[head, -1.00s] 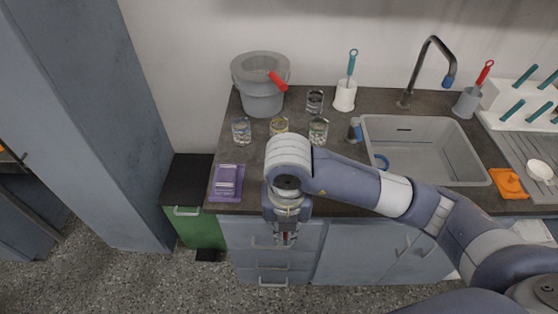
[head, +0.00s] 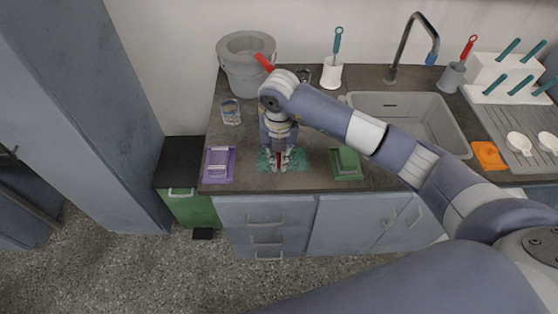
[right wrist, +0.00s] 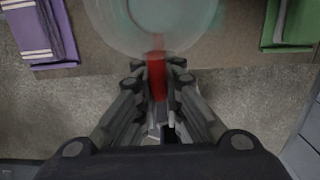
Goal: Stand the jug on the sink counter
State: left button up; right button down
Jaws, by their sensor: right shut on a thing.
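The jug (head: 298,158) is see-through and pale teal, with a red handle. My right gripper (head: 280,164) is shut on that handle and mostly covers the jug in the head view. The jug is over the front part of the dark sink counter (head: 248,181), between the purple and green items. In the right wrist view the jug (right wrist: 160,14) shows its round outline from above, with the red handle between the fingers (right wrist: 157,85). I cannot tell whether its base touches the counter. My left gripper is not in view.
A folded purple cloth (head: 219,165) lies left of the jug, a green item (head: 346,163) right. Behind are a glass (head: 231,112), a grey bucket (head: 242,75) and a white brush holder (head: 331,75). The sink basin (head: 440,128) is to the right.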

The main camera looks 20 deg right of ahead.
jog(key=shift+w+d, duration=0.1)
jog(key=shift+w, duration=0.15)
jog(key=shift+w+d+f+p, duration=0.1)
jog(key=shift+w+f+p, duration=0.1)
jog(key=shift+p, duration=0.15)
notch_tip(320, 180, down, 2)
jog(key=shift+s+f+p, duration=0.1)
jog(key=shift+f+p, duration=0.05)
jog(key=shift+p, duration=0.35)
jog(key=shift+f, duration=0.45)
jog(key=shift+f, duration=0.1)
jog(key=c, duration=1.7)
grip_release()
